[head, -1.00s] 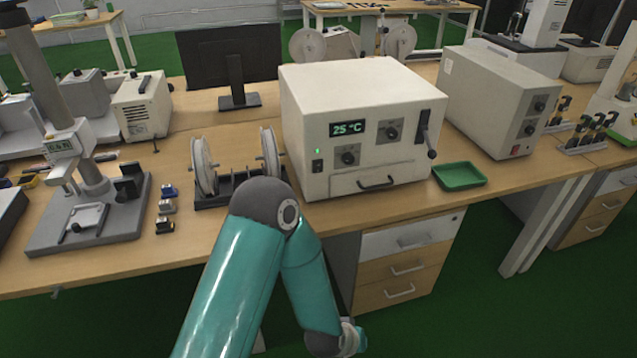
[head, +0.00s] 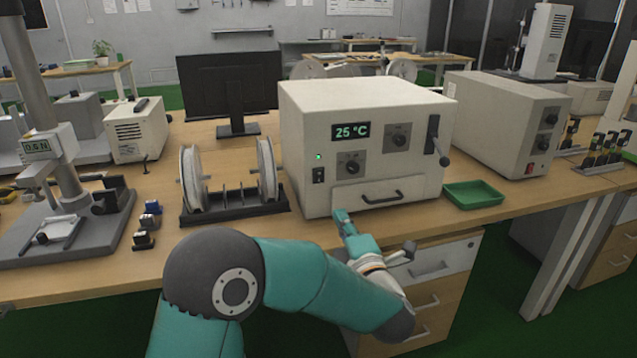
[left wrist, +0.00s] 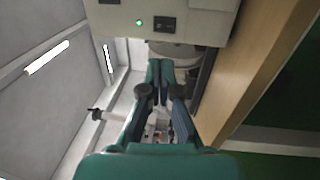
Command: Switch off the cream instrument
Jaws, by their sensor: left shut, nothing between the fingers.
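The cream instrument (head: 365,145) stands on the bench in the middle of the head view. Its display (head: 350,131) reads 25 °C and a green lamp (head: 318,157) is lit. A black rocker switch (head: 319,175) sits below the lamp. In the left wrist view the switch (left wrist: 165,24) and lit lamp (left wrist: 140,22) show at the top. My left gripper (head: 340,214) is shut and empty, just in front of the instrument's lower front and below the switch. Its closed fingers (left wrist: 160,66) show in the left wrist view, apart from the switch. My right gripper is not visible.
A green tray (head: 474,194) lies right of the instrument. A second cream box (head: 505,120) with a red switch stands further right. A reel stand (head: 230,198) is at the left, with a test stand (head: 65,215) beyond it. A drawer handle (head: 382,198) juts from the instrument's front.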

